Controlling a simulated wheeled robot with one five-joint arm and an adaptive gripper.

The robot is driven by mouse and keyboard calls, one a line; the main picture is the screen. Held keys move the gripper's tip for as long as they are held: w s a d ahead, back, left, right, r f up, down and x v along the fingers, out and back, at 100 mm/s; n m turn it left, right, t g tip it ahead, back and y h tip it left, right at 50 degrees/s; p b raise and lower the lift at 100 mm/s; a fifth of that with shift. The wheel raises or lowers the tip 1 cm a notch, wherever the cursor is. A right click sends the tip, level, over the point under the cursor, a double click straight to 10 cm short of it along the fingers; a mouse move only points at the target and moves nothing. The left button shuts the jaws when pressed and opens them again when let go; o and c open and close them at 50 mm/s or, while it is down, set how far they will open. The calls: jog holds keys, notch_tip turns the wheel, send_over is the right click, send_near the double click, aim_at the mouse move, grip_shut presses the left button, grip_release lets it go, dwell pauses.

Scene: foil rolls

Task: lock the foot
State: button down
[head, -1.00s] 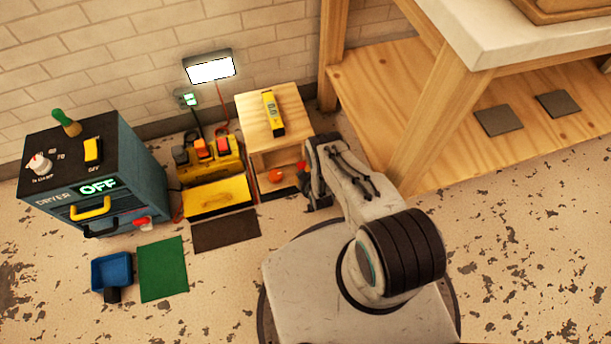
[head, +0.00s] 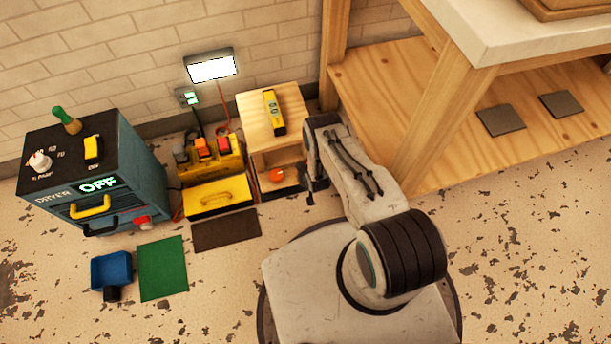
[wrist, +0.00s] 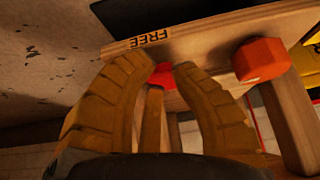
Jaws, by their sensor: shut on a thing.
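The small wooden stand (head: 262,148) stands against the wall. An orange-red knob (head: 277,175) sits low inside its front; the knob (wrist: 260,60) shows in the wrist view at the right, beside a wooden board (wrist: 205,38) marked "FREE". My gripper (head: 311,194) is low at the right side of the stand in the head view. In the wrist view, my gripper (wrist: 157,70) has its two ribbed fingers around a small red piece (wrist: 162,76) at the board's edge and is shut on it. Most of this piece is hidden by the fingers.
A yellow level (head: 272,112) lies on the stand. Left of it are a yellow switch box (head: 215,165), a yellow case (head: 217,196) and a dryer (head: 95,170). A wooden workbench (head: 450,120) is close on the right. Open floor lies in front.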

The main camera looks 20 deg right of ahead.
jog(key=shift+w+d+r+g+b, duration=0.1)
jog(key=shift+w+d+g+b, duration=0.2)
jog(key=shift+g+b, duration=0.5)
jog(key=shift+r, duration=0.2)
jog(key=c, duration=1.3)
grip_release()
jog(key=shift+d, duration=0.1)
jog(key=o, duration=0.5)
jog(key=shift+c, duration=0.2)
jog(key=shift+a, duration=0.2)
jog(key=shift+r, duration=0.1)
jog(key=shift+s+r, duration=0.25)
jog(key=shift+r, duration=0.25)
jog(key=v, duration=1)
jog(key=shift+r, duration=0.35)
